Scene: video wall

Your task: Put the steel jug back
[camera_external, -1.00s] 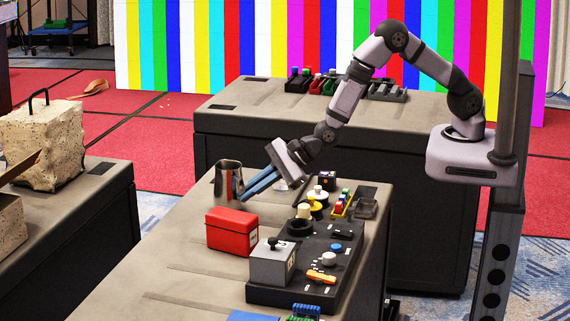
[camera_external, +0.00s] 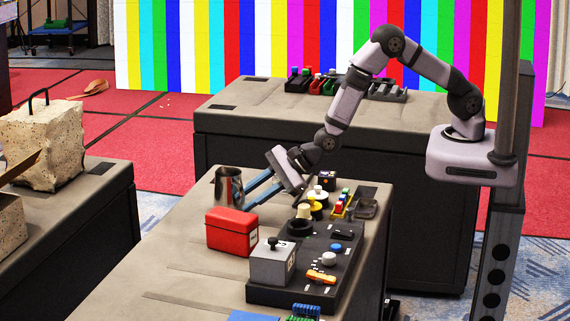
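The fingertips are close to the jug's right side. I cannot tell whether they touch it or reach around it.
The red box (camera_external: 231,232) is just in front of the jug. A grey box (camera_external: 272,263) and a black control panel (camera_external: 325,262) are nearer and to the right. Small knobs and coloured parts lie right of my gripper. The table's left part is clear.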

